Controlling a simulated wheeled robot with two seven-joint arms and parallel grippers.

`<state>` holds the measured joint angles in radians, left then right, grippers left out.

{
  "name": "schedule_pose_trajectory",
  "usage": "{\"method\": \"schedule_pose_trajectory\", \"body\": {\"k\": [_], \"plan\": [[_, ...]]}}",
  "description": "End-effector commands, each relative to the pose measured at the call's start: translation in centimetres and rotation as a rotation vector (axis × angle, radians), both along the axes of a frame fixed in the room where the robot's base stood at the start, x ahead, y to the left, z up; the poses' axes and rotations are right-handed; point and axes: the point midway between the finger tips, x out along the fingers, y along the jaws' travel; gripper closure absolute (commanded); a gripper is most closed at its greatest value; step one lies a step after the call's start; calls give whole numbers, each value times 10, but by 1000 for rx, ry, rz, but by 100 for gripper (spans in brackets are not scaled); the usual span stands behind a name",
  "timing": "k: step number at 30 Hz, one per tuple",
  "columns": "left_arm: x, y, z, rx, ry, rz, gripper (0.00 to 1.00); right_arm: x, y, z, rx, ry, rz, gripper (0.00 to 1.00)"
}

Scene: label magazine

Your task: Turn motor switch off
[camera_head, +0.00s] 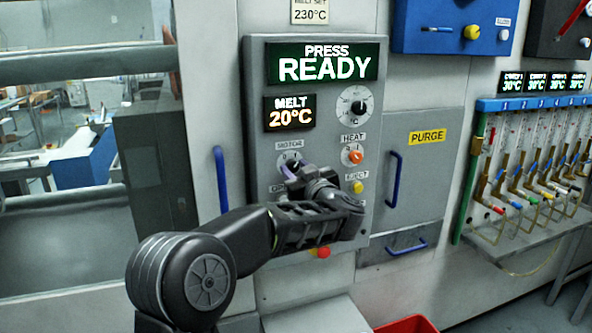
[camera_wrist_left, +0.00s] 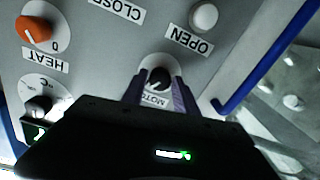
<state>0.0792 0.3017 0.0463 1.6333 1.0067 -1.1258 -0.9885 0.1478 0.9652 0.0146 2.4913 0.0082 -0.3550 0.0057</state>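The motor switch (camera_head: 290,158) is a round white dial under the MOTOR label on the grey press panel. My left gripper (camera_head: 284,172) is in front of it in the head view and hides its lower part. In the left wrist view the switch's black knob (camera_wrist_left: 158,77) shows between the two purple-grey fingertips of my left gripper (camera_wrist_left: 159,86). The fingers are apart, one on each side of the knob; I cannot tell whether they touch it. The knob's exact setting is hard to read. My right gripper is not in view.
The orange HEAT knob (camera_head: 352,155) and yellow EJECT button (camera_head: 356,187) are to the right on the same panel. A red button (camera_head: 323,253) is below. Blue handles (camera_head: 393,180) stick out at both sides. The white OPEN button (camera_wrist_left: 204,17) is near the knob.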

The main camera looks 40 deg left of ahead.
Motion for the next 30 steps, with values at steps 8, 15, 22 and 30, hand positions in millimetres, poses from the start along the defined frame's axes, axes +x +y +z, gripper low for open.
{"method": "schedule_pose_trajectory", "body": {"k": [8, 15, 22, 30], "plan": [[0, 0, 0, 0, 0, 0, 89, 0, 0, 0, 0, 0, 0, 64], [0, 0, 0, 0, 0, 0, 100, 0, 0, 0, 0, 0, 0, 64], [0, 0, 0, -4, -7, 0, 100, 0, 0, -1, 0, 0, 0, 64], [0, 0, -2, -48, -68, 0, 100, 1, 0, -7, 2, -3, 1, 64]]}}
